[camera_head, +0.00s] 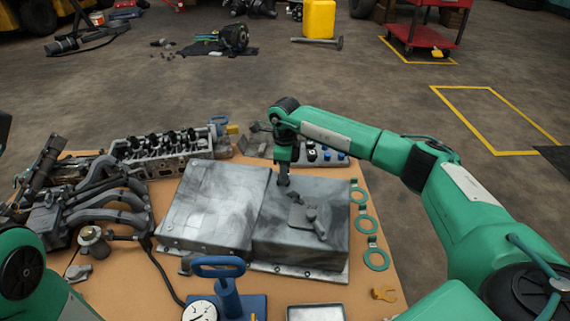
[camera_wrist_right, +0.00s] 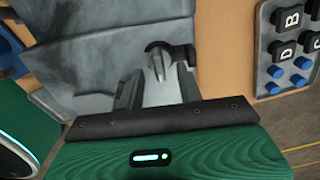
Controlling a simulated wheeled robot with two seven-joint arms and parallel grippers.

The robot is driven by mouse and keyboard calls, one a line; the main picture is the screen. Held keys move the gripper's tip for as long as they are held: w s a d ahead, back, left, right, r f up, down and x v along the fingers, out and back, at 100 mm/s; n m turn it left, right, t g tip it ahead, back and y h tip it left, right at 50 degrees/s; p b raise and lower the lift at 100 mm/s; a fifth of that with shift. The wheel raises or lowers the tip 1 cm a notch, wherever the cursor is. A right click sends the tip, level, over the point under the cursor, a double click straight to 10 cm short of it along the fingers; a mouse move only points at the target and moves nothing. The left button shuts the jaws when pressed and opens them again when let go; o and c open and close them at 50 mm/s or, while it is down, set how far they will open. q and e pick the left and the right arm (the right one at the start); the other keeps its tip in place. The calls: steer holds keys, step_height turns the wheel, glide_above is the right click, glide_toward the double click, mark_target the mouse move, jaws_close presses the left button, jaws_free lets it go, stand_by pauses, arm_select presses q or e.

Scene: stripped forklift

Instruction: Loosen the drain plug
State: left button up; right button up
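The grey metal oil pan (camera_head: 205,205) lies on the workbench, with a taller left part and a lower right part. A small boss with the drain plug (camera_head: 318,222) is on the lower part; it also shows in the right wrist view (camera_wrist_right: 159,62) as a short stub with a dark head. My right gripper (camera_head: 283,180) points down over the pan, left of and above the plug. In the right wrist view, its fingers (camera_wrist_right: 157,88) look spread, with nothing clearly held; contact with the plug cannot be told. My left arm shows at lower left; its gripper is out of view.
A cylinder head (camera_head: 165,146) and a manifold (camera_head: 105,200) lie left of the pan. Green rings (camera_head: 367,224) lie along the right edge. A blue-handled stand (camera_head: 228,290) is in front.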

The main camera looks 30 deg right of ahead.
steer(key=shift+f, duration=0.6)
jaws_close()
steer(key=n, duration=0.3)
steer(key=shift+r+n+p, duration=0.1)
steer(key=shift+n+p, duration=0.25)
steer(key=shift+n, duration=0.05)
steer(key=shift+w+d+n, duration=0.1)
steer(key=shift+n, duration=1.2)
steer(key=n, duration=0.2)
steer(key=shift+n+p, duration=0.3)
steer(key=shift+p, duration=0.05)
steer(key=n, duration=0.3)
steer(key=shift+w+n, duration=0.15)
steer(key=shift+n, duration=0.25)
